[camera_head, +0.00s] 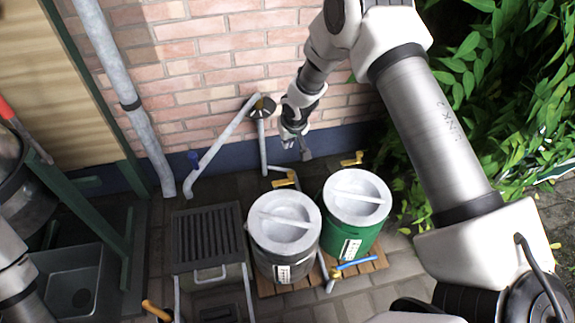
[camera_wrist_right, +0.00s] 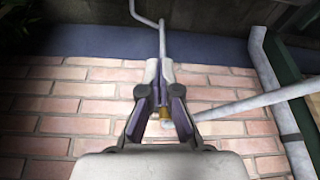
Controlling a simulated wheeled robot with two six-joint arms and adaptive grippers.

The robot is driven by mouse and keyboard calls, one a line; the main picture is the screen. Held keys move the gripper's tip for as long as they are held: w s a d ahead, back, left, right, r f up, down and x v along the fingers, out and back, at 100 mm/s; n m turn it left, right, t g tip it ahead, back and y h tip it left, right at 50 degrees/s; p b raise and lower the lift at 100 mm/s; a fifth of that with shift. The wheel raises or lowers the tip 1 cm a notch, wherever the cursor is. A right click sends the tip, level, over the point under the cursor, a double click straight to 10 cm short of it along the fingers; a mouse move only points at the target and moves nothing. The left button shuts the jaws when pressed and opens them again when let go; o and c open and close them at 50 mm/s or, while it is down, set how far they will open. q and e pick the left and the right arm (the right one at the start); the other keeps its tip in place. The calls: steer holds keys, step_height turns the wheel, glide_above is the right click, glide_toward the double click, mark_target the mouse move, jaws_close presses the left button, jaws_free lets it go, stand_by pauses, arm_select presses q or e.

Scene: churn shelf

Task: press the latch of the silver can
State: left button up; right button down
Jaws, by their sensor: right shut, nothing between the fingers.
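The silver can (camera_head: 267,253) stands upright with a pale round lid (camera_head: 284,222) and a white label. A brass-yellow latch (camera_head: 285,180) shows at its far rim. My right gripper (camera_head: 293,141) is above and behind the can, near the brick wall, apart from the latch. In the right wrist view my right gripper (camera_wrist_right: 160,68) is shut and empty, pointing along the wall toward the dark floor strip. The can does not show clearly in that view. My left gripper is out of view; only a piece of my left arm shows at the left edge.
A green can (camera_head: 340,238) with its own brass latch (camera_head: 352,158) stands right of the silver can on a wooden slat base. A slatted grate (camera_head: 208,238) is to its left. Grey pipes (camera_head: 222,145) run along the wall. Leafy plants (camera_head: 510,110) fill the right.

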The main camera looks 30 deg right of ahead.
steer(key=shift+f, duration=0.15)
step_height(320, 180, down, 10)
steer(key=b, duration=0.8)
steer(key=shift+s+r+b, duration=0.25)
steer(key=shift+s+b, duration=0.05)
steer(key=shift+s, duration=0.05)
steer(key=shift+s+m+b, duration=0.1)
steer(key=shift+m+b, duration=0.45)
steer(key=shift+m, duration=0.05)
